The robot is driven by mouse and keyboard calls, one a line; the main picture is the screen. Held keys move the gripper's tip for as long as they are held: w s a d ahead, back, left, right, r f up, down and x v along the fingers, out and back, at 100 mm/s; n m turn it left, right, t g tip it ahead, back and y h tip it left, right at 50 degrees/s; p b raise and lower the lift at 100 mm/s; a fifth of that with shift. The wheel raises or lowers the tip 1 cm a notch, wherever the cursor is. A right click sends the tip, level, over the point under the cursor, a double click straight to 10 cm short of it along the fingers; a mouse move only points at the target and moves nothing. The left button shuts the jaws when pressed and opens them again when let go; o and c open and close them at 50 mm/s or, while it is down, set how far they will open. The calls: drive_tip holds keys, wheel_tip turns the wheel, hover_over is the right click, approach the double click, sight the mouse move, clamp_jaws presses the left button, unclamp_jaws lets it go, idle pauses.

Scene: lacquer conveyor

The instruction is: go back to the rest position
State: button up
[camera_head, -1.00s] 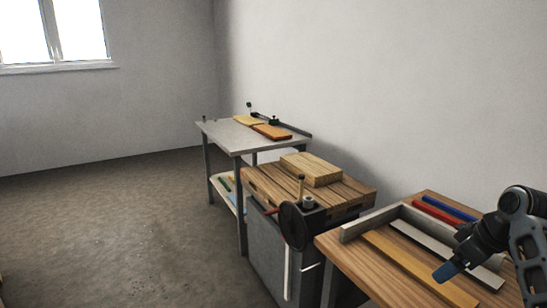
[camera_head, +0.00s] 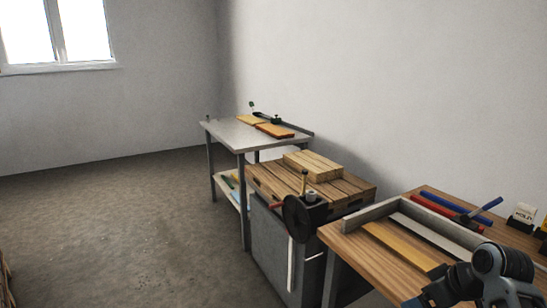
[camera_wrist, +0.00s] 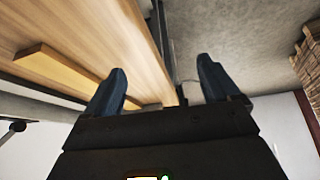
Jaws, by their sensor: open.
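My gripper (camera_wrist: 160,92) is open in the wrist view, with its two blue fingers well apart and nothing between them. In the head view my arm is at the lower right, in front of the near wooden table (camera_head: 350,246), and the fingertips are partly cut off by the lower edge. A yellow strip (camera_head: 400,246) lies on that table, and it also shows in the wrist view (camera_wrist: 62,70). A white strip (camera_head: 425,231) lies beside it. A red bar (camera_head: 436,206) and a blue bar (camera_head: 488,206) lie behind the grey rail (camera_head: 372,215).
A wooden-topped bench (camera_head: 270,182) with a dark handwheel stands left of the table. A grey metal table (camera_head: 228,135) stands farther back, with orange and yellow boards on it. The floor (camera_head: 120,215) on the left is clear. Stacked wood (camera_wrist: 308,55) shows in the wrist view.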

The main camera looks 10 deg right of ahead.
drive_tip(key=s+a+f+m+t, duration=0.2)
drive_tip(key=s+a+f, duration=0.6)
drive_tip(key=a, duration=0.3)
drive_tip(key=s+a+f+m+t+h, duration=0.1)
drive_tip(key=s+a, duration=0.2)
drive_tip(key=s, duration=0.3)
drive_tip(key=s+a+t+h, duration=0.1)
drive_tip(key=s+a, duration=0.2)
drive_tip(key=s, duration=0.2)
drive_tip(key=s+a+r+t, duration=0.3)
drive_tip(key=s+r+t, duration=0.2)
drive_tip(key=s+r, duration=1.4)
drive_tip(key=s, duration=0.3)
drive_tip(key=shift+s+y, duration=0.3)
drive_tip(key=shift+s, duration=0.05)
